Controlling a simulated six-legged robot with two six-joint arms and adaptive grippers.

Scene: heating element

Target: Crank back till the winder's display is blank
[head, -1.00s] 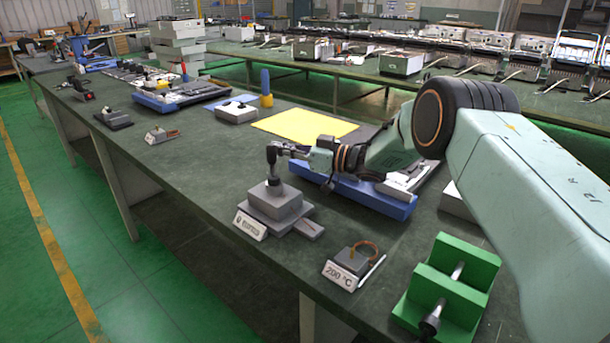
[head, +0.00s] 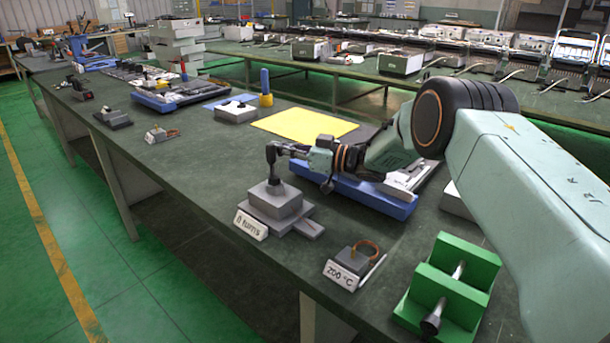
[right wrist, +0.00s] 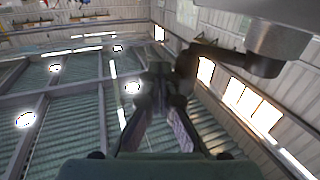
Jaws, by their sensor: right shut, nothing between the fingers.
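The winder (head: 276,203) is a stepped grey block near the table's front edge, with a dark upright part (head: 271,168) above it. Its white tilted display (head: 251,225) shows one hard-to-read character followed by "turns". My right gripper (head: 283,150) comes in from the right above the block, at the top of the dark upright part. In the right wrist view its fingers (right wrist: 160,78) are shut, with nothing seen held between them. A dark crank-like arm (right wrist: 215,53) lies right beside the fingertips there; whether they touch it I cannot tell. My left gripper is out of view.
A grey block with a coil and "200 °C" sign (head: 341,275) stands to the right. A green fixture (head: 450,290) sits at front right. A blue tray (head: 345,193) lies under my forearm, with a yellow sheet (head: 303,125) behind.

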